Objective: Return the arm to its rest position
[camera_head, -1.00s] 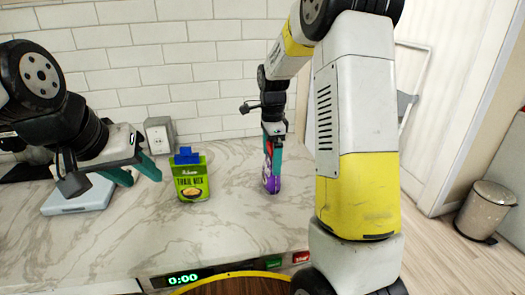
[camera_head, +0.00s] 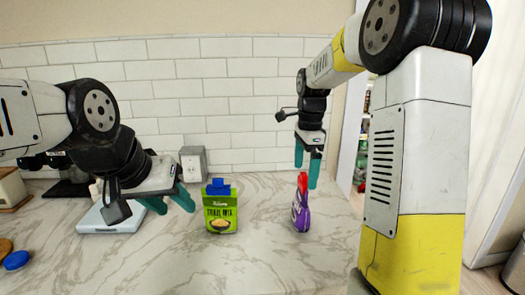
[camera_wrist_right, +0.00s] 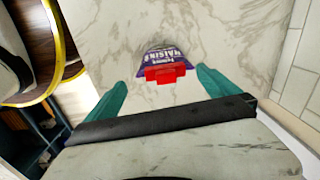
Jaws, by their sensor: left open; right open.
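My right gripper (camera_head: 308,165) is open, with its teal fingers pointing down just above a purple bottle with a red cap (camera_head: 300,212). The bottle stands upright on the marble counter, and in the right wrist view its red cap and purple label (camera_wrist_right: 163,66) show beyond and between the open fingers (camera_wrist_right: 163,90). My left gripper (camera_head: 172,203) is open and empty, left of a green trail mix pouch (camera_head: 220,212) with a blue cap. The pouch stands upright on the counter.
A wall outlet box (camera_head: 193,163) sits at the tiled wall. A blue-lidded item (camera_head: 16,260) is at the far left. The counter between pouch and bottle is clear.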

